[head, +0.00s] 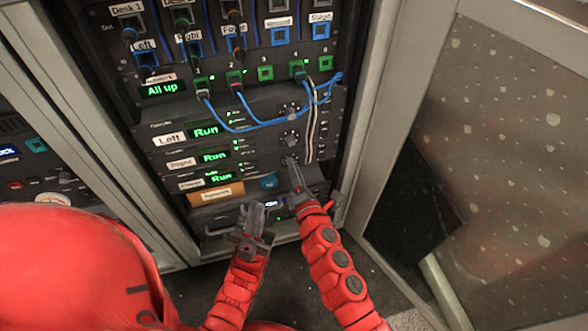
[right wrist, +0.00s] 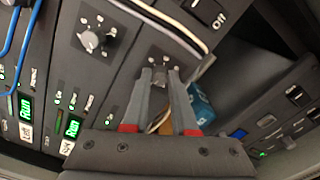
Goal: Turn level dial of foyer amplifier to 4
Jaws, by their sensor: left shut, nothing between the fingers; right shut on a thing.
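The foyer amplifier (head: 191,184) is the lowest of three stacked amplifiers in the rack, with a green "Run" display (head: 221,177). My right gripper (head: 291,163) reaches up to its level dial at the right end of the panel. In the right wrist view the fingertips (right wrist: 160,73) are closed around the foyer level dial (right wrist: 161,62). The fingers largely hide the knob, so its pointer and setting cannot be read. My left gripper (head: 256,212) is shut and empty, lower and to the left, in front of the rack's bottom units.
The amplifier marked Right (head: 180,163) sits just above, its dial (right wrist: 90,40) close to my right gripper. Blue cables (head: 290,122) and a pale cable (head: 312,125) hang near the dials. An open glass door (head: 490,150) stands at right.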

